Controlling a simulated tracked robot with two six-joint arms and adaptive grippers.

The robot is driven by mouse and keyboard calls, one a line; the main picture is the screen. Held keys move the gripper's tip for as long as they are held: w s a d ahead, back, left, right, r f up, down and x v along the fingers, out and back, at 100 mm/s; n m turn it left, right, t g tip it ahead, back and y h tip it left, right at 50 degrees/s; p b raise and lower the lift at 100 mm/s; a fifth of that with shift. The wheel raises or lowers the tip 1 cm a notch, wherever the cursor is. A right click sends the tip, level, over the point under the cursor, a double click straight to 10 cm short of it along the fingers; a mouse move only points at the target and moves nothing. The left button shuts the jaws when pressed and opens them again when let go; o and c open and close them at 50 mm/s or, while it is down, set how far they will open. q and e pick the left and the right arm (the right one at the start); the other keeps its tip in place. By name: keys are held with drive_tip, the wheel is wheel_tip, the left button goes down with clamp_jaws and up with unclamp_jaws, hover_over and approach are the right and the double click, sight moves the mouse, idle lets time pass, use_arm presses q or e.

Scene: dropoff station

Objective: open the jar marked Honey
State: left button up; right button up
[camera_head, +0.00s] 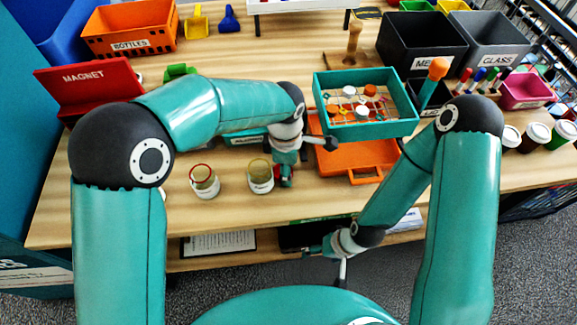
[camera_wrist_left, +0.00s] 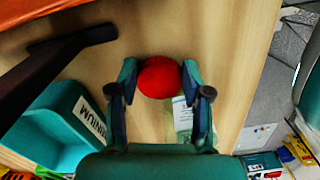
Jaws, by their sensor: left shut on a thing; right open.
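My left gripper (camera_head: 286,178) is shut on a round red thing (camera_wrist_left: 159,77), which looks like a lid. In the head view the gripper hides it. A pale, see-through shape with a printed label (camera_wrist_left: 183,115) shows beside it in the left wrist view; I cannot tell whether the lid sits on it. Two glass jars stand on the table left of this gripper: a red-rimmed jar (camera_head: 204,183) and a yellowish-rimmed jar (camera_head: 260,177). No Honey marking is readable. My right gripper (camera_head: 342,271) is open and empty, low before the table's front edge.
A teal crate (camera_head: 365,131) of small bottles and an orange tray (camera_head: 347,158) lie right of the left gripper. A teal bin (camera_wrist_left: 70,122) is close by. The red MAGNET box (camera_head: 88,86) stands back left.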

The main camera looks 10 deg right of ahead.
use_arm(q)
drive_tip(key=o, duration=1.3)
wheel_tip(320, 180, up, 12)
drive_tip(key=shift+a+r, duration=0.1)
drive_tip(key=shift+a, duration=0.05)
